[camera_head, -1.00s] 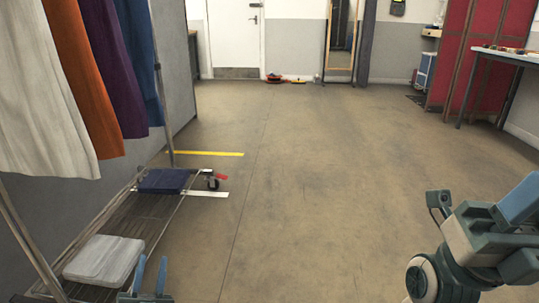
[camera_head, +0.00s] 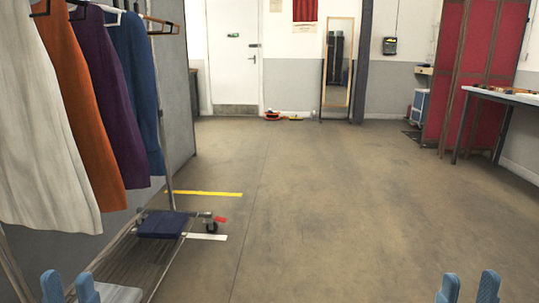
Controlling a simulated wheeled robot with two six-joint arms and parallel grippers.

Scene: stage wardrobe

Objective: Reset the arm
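My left gripper (camera_head: 70,287) shows at the bottom left edge of the head view. Its two blue fingertips point up and stand apart with a gap between them, and nothing shows in the gap. My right gripper (camera_head: 468,288) shows at the bottom right edge. Its two blue fingertips also stand apart and hold nothing that I can see. The rest of both arms is below the picture.
At the left a garment rack holds white (camera_head: 45,130), orange (camera_head: 85,120), purple (camera_head: 110,100) and blue (camera_head: 138,90) clothes. A folded navy cloth (camera_head: 162,224) lies on its lower shelf. A table (camera_head: 500,95) stands at the right. The middle floor is clear.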

